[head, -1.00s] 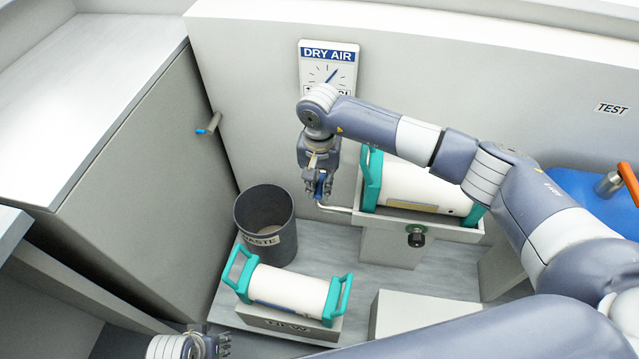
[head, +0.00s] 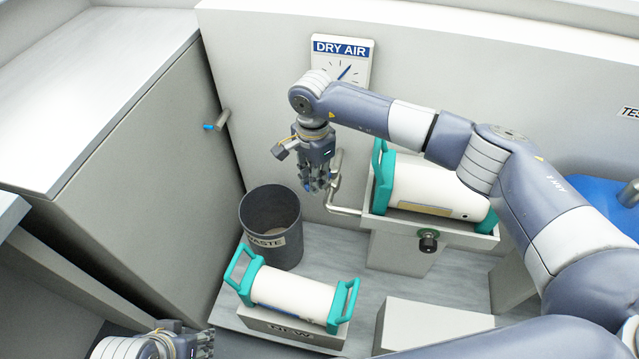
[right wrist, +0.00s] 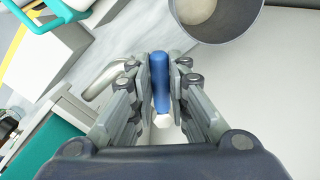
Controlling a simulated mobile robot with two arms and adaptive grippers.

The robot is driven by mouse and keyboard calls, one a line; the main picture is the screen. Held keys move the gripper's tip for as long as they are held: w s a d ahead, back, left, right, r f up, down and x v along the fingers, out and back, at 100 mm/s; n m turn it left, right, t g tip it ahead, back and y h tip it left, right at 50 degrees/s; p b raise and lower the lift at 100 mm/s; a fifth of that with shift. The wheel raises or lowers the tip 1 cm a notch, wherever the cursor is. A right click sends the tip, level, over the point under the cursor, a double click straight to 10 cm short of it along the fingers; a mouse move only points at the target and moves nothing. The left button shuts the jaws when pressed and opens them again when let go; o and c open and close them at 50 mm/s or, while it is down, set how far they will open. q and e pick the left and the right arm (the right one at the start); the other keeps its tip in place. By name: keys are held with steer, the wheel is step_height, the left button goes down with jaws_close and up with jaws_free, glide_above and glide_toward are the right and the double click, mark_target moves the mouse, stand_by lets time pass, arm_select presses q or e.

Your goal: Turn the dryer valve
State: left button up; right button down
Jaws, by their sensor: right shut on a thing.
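The dryer valve's blue handle (right wrist: 160,85) sits between the two fingers of my right gripper (right wrist: 160,82) in the right wrist view. The fingers press on it from both sides. In the head view my right gripper (head: 316,186) points down beside the bent pipe (head: 345,210) of the dryer, above and right of the waste bin; its fingers hide most of the handle. The DRY AIR gauge (head: 342,64) is on the wall above, partly covered by my right arm. My left gripper (head: 206,342) is at the bottom left, away from the valve; its fingers are too small to judge.
A dark waste bin (head: 271,222) stands below my right gripper. A white canister with teal handles (head: 290,293) rests on the NEW stand. Another canister (head: 430,188) lies in the dryer tray. A blue-tipped wall fitting (head: 216,122) is at the left.

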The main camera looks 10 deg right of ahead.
arm_select(q)
steer(key=shift+w+d+f+t+b, duration=0.2)
steer(key=shift+w+f+t+b, duration=0.1)
steer(key=shift+w+f+b, duration=0.55)
arm_select(e)
steer(key=shift+w+a+r+m, duration=0.1)
steer(key=shift+w+m, duration=0.8)
steer(key=shift+m, duration=0.8)
steer(key=shift+w+a+f+m, duration=0.1)
steer(key=shift+w+m, duration=0.75)
steer(key=shift+m, duration=0.85)
steer(key=shift+w+r+m, duration=0.1)
steer(key=shift+w+m, duration=0.8)
steer(key=shift+m, duration=0.8)
arm_select(q)
steer(key=shift+s+f, duration=0.1)
arm_select(e)
steer(key=c, duration=1.5)
jaws_free()
arm_select(q)
steer(key=shift+d, duration=0.1)
arm_select(e)
step_height(320, 180, up, 12)
steer(key=shift+f, duration=0.1)
